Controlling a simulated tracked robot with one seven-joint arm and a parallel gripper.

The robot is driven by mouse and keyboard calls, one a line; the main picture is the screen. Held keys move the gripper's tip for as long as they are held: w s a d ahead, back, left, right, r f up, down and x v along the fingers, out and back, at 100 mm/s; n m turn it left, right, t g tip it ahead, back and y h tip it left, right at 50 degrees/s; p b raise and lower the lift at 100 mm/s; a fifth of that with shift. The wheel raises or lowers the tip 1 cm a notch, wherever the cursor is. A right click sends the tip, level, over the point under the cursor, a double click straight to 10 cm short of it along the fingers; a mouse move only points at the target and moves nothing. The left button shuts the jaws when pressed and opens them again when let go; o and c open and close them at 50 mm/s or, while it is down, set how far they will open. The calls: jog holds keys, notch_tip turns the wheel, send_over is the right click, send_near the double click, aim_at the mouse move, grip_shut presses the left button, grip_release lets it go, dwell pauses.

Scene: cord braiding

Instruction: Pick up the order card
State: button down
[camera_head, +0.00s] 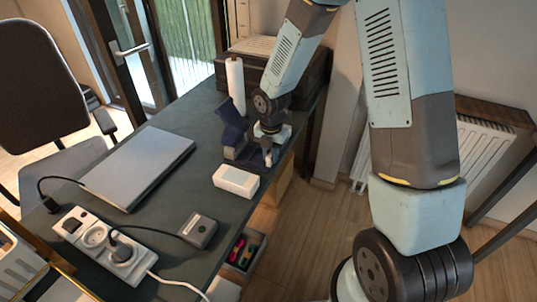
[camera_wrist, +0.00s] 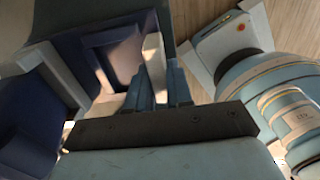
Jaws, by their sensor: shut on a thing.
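My gripper (camera_wrist: 159,85) is shut on a thin pale card (camera_wrist: 153,54), seen nearly edge-on between the fingers in the wrist view. I take it to be the order card; its face cannot be read. In the head view my gripper (camera_head: 268,155) is low at the right edge of the dark table, beside a dark blue holder (camera_head: 232,122). The blue holder fills the left of the wrist view (camera_wrist: 100,42), close to the card. I cannot tell whether the card touches it.
A white roll (camera_head: 235,85) stands behind the holder. Open floor is right.

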jog(key=c, duration=0.9)
grip_release()
jog(key=shift+c, duration=0.2)
jog(key=shift+r, duration=0.15)
notch_tip(320, 180, up, 13)
jog(key=shift+r, duration=0.2)
jog(key=shift+c, duration=0.3)
